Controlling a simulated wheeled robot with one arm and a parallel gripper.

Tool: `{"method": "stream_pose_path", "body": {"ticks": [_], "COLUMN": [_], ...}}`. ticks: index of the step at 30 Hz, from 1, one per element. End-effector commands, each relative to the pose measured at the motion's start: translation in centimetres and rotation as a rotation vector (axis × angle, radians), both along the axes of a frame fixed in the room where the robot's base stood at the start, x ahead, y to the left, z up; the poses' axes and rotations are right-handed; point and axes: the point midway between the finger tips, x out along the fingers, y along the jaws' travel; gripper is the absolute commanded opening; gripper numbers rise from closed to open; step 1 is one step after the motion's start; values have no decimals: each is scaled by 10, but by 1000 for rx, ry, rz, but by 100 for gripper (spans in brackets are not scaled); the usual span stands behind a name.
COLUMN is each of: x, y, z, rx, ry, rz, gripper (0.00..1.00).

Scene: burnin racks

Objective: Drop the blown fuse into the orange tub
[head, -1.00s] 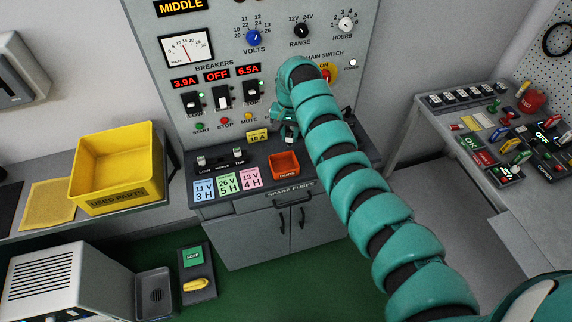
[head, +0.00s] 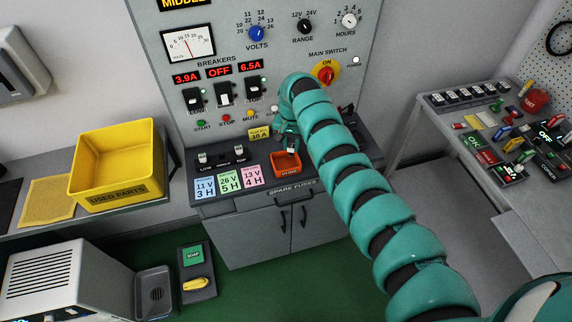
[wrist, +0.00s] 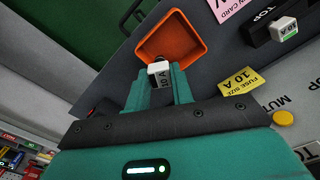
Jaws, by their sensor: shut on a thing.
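My gripper (head: 290,146) is shut on a small white fuse marked 10 A (wrist: 160,70), seen between the fingertips in the wrist view. The orange tub (head: 287,172) sits on the grey counter below the panel, with a label on its front. In the wrist view the tub (wrist: 153,48) opens just beyond the fuse. The fuse is over or very near the tub's rim; I cannot tell its exact height. My fingers partly cover the tub's back edge in the head view.
White fuses stand at the LOW (head: 203,158) and TOP (head: 239,154) places left of the tub. A yellow FUSE SIZE 10 A card (head: 259,133) stands behind it. Pastel cards (head: 228,183) lie at the counter's front left. A yellow used parts bin (head: 117,165) sits further left.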

Motion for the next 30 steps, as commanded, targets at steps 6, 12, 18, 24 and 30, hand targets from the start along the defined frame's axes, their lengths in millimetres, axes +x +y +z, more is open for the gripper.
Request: {"method": "stream_pose_path", "body": {"ticks": [6, 12, 18, 24, 30], "x": [0, 0, 1, 2, 2], "y": [0, 0, 1, 1, 0], "z": [0, 1, 4, 21, 63], "rx": [1, 1, 1, 2, 2], "ry": [-1, -1, -3, -5, -9], "rz": [0, 0, 0, 0, -2], "gripper": [48, 48, 48, 48, 48]}}
